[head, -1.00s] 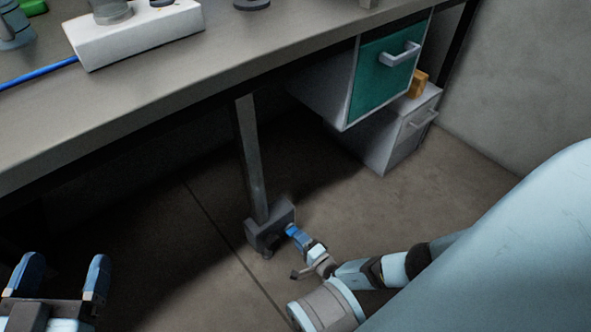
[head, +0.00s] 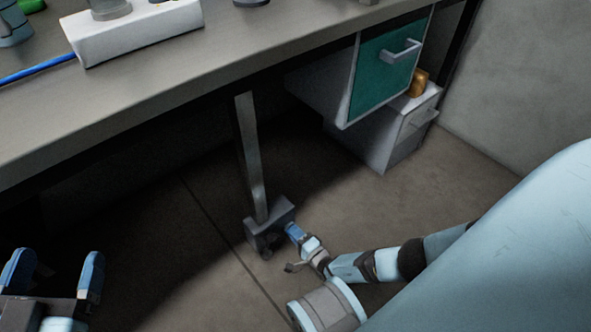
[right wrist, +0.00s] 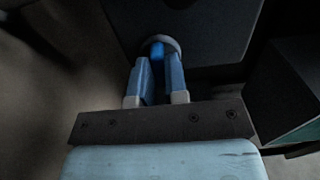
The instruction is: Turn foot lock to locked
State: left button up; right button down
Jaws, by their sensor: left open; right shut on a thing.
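The grey foot block (head: 282,213) stands on the floor at the bottom of the table leg. In the right wrist view its dark face shows the foot lock, a grey round piece (right wrist: 174,42) with a small blue part (right wrist: 157,51) in front. My right gripper (head: 291,230) is low at the block's right side. In the right wrist view my right gripper (right wrist: 160,62) is shut on the foot lock's blue part, and the fingers hide much of it. The lock's setting cannot be read. My left gripper (head: 55,266) is open and empty at the lower left.
The table top (head: 140,108) overhangs the leg (head: 250,155). A green-fronted drawer (head: 382,75) hangs under it on the right. A white cabinet (head: 385,148) with an orange item (head: 417,83) stands behind. The floor around the block is mostly clear.

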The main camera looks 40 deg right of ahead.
jog(key=shift+m, duration=0.3)
jog(key=m, duration=1.7)
jog(key=shift+s, duration=0.1)
jog(key=shift+m, duration=0.3)
jog(key=c, duration=1.1)
grip_release()
jog(key=shift+c, duration=0.2)
